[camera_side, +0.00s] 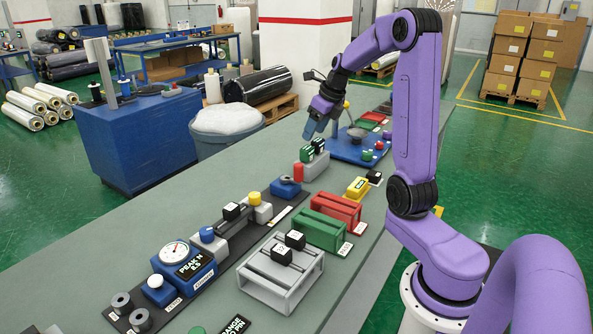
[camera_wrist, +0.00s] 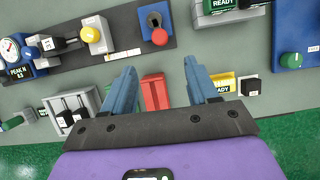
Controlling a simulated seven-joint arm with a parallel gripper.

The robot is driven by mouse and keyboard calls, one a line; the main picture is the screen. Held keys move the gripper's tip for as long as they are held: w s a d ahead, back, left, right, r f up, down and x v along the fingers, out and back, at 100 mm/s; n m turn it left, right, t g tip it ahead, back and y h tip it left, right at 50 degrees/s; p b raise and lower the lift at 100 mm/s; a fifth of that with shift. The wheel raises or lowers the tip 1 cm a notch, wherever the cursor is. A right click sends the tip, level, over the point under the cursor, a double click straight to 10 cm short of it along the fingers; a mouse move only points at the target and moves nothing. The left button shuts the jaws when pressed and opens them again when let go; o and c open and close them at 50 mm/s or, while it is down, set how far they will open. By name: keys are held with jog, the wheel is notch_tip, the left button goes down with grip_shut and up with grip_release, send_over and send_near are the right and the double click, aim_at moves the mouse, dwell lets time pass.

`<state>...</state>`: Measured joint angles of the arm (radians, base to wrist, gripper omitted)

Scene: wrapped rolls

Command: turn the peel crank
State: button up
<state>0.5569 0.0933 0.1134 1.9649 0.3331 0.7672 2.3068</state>
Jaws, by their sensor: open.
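A peel rig on a long dark base (camera_side: 128,313) runs along the bench. At its far end is a blue block (camera_side: 285,188) with a red knob (camera_side: 298,172), which looks like the crank. In the wrist view the red knob (camera_wrist: 160,36) shows on the blue block (camera_wrist: 150,15), beyond my fingertips and roughly centred between them. A yellow knob (camera_side: 254,197) tops the neighbouring grey block; it also shows in the wrist view (camera_wrist: 90,35). My gripper (camera_side: 322,124) is open and empty, above the bench and apart from the red knob.
A grey stand with green-black pieces (camera_side: 312,150) is beside the red knob. Red (camera_side: 332,207) and green (camera_side: 318,231) racks, a grey rack (camera_side: 283,284) and a yellow box (camera_side: 357,187) line the right side. A blue fixture (camera_side: 345,150) lies beyond. The bench's left strip is clear.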

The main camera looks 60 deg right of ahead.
aim_at(299, 164)
jog(key=x, duration=1.7)
jog(key=shift+s, duration=0.1)
jog(key=c, duration=0.9)
